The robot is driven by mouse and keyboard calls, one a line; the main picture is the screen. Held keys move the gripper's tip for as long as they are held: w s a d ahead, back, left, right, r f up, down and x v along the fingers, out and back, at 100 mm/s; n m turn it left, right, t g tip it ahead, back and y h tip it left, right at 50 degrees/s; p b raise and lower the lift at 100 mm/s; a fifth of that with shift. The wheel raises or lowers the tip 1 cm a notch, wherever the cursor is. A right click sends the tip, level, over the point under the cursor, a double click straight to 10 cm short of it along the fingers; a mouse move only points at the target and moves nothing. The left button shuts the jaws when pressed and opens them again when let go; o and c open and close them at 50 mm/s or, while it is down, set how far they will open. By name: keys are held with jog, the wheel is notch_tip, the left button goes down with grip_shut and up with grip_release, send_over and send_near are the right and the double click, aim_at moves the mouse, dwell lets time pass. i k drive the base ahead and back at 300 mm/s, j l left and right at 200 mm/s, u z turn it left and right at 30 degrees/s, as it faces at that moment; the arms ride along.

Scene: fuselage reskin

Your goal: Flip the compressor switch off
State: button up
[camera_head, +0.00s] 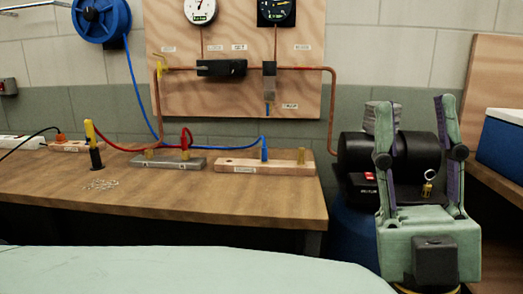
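The compressor (410,152) is a black motor unit with a grey ribbed cylinder on top, mounted on a blue tank (352,235) to the right of the bench. A small switch (369,176) on its front base glows red, just left of my gripper's left finger. My gripper (414,104) is pale green, points upward in the picture and stands in front of the compressor. Its two fingers are wide apart with nothing gripped between them. The fingers and palm hide parts of the compressor. I cannot tell the depth gap between fingers and switch.
A wooden bench (150,205) holds a hose manifold (168,163), a wooden block (265,166) and a yellow-black tool (94,145). A brass fitting with a ring (427,188) shows between the fingers. A pale green curved surface (180,272) fills the foreground.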

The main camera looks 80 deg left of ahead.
aim_at(368, 177)
jog(key=u, duration=2.8)
